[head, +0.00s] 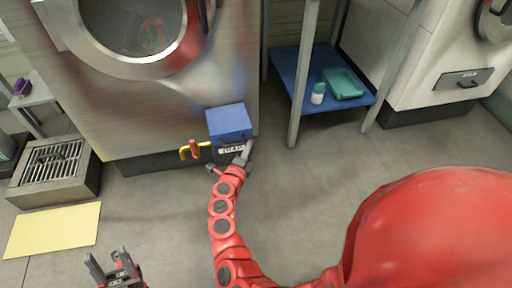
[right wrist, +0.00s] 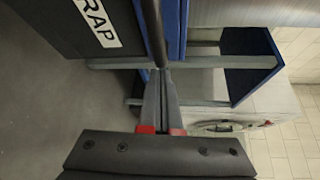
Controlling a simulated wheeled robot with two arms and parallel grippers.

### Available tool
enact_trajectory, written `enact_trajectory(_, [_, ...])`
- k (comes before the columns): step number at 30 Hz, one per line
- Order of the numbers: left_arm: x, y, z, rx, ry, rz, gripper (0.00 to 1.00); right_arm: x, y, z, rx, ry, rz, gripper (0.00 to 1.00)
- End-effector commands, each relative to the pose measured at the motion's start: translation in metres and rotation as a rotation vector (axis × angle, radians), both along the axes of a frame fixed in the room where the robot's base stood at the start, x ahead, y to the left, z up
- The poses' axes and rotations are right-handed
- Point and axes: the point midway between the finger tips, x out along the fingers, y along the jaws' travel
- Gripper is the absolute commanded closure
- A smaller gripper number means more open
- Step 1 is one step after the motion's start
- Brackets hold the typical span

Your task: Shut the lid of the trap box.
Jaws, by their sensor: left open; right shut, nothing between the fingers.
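The trap box (head: 231,152) stands at the foot of the large steel washer, with a dark front and a white label. Its blue lid (head: 228,120) is on top; I cannot tell whether it is fully down. In the right wrist view the dark labelled front (right wrist: 62,28) fills the upper left, beside a dark bar (right wrist: 152,30) and a blue strip. My right gripper (head: 246,148) is shut and empty at the box's front right. Its fingertips (right wrist: 162,75) are close to the bar's end; contact is unclear. My left gripper (head: 112,262) is open and empty, low at left, away from the box.
A yellow pipe with a red handle (head: 194,148) is just left of the box. A floor grate (head: 55,163) and yellow mat (head: 52,230) lie at left. A blue-shelved rack (head: 296,75) with a bottle (head: 318,93) and teal tray (head: 343,83) stands right. Floor in front is clear.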

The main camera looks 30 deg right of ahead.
Motion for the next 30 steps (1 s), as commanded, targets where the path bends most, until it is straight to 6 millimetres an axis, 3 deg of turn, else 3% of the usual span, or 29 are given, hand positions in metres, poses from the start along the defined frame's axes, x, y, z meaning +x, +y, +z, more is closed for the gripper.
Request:
enact_trajectory(22, [0.001, -0.001, -0.002, 0.007, 0.001, -0.003, 0.50, 0.007, 0.016, 0.000, 0.003, -0.001, 0.014, 1.00])
enact_trajectory(30, [0.000, -0.001, -0.001, 0.004, 0.001, -0.002, 0.50, -0.005, 0.001, -0.006, 0.002, 0.001, 0.006, 1.00])
